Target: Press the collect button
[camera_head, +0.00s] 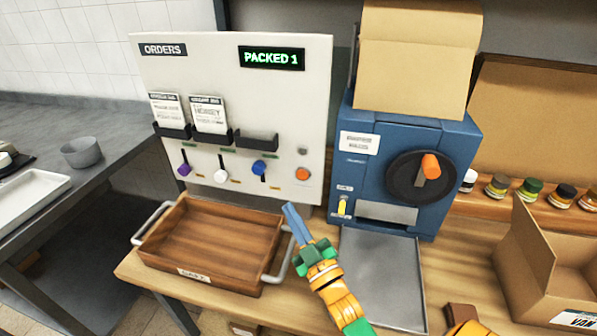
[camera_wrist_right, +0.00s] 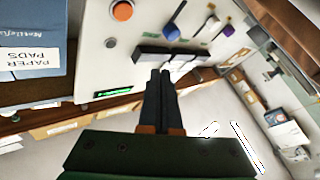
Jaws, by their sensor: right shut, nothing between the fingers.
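The collect button is probably the round orange button (camera_head: 302,173) low on the right of the white orders panel (camera_head: 230,75); its label is too small to read. It also shows at the top of the right wrist view (camera_wrist_right: 122,10). My right gripper (camera_head: 288,207) is shut and empty, with its blue fingers below and slightly left of the button, apart from it in the picture. In the right wrist view its dark fingers (camera_wrist_right: 160,74) are together. My left gripper is not in view.
A wooden tray (camera_head: 165,225) with metal handles sits below the panel. A blue paper pads machine (camera_head: 462,150) stands to the right, with a grey metal tray (camera_head: 380,315) before it. An open cardboard box (camera_head: 530,250) is at far right. Purple, white and blue levers line the panel.

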